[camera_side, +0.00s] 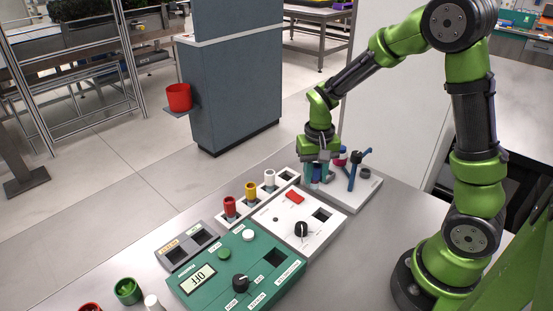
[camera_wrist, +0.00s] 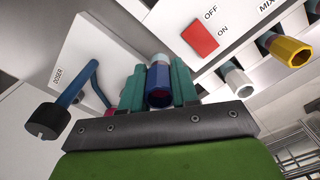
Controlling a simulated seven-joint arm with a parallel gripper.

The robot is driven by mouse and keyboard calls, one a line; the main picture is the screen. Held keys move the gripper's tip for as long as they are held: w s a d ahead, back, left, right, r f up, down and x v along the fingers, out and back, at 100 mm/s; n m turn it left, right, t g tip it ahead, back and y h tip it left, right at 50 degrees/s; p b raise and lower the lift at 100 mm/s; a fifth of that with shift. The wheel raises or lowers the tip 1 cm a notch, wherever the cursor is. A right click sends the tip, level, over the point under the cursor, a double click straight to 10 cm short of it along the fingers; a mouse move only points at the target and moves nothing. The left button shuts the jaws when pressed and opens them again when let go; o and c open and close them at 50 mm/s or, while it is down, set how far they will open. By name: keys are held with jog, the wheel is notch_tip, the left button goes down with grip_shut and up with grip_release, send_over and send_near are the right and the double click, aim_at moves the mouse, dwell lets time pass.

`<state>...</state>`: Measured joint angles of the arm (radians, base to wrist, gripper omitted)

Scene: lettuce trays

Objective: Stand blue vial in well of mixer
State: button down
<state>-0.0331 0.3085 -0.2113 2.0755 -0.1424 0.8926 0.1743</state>
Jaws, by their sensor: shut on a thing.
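In the side view my gripper (camera_side: 317,174) is at the far end of the bench, over the left part of the white doser base; the vial is mostly hidden by the fingers there. The mixer (camera_side: 291,226) is a white box with a red switch, a black knob and an empty-looking square well (camera_side: 322,214). It lies nearer the camera than my gripper. Its red switch also shows in the wrist view (camera_wrist: 200,38).
The doser base (camera_side: 366,190) carries a blue lever (camera_side: 354,172) close right of my gripper. A rack with red (camera_side: 229,206), yellow (camera_side: 251,191) and white (camera_side: 269,178) vials stands left of the mixer. A green control box (camera_side: 236,271) and a grey tray (camera_side: 187,246) lie nearer the camera.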

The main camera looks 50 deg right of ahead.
jog(key=s+a+r, duration=0.4)
jog(key=s+a, duration=0.1)
jog(key=s, duration=0.2)
jog(key=shift+w+a+f, duration=0.1)
jog(key=shift+w+f, duration=0.05)
jog(key=shift+f, duration=1.15)
jog(key=shift+w+f, duration=0.15)
jog(key=shift+f, duration=1.1)
jog(key=shift+f, duration=1.15)
jog(key=c, duration=0.8)
grip_release()
jog(key=shift+r, duration=3.8)
jog(key=shift+r, duration=0.1)
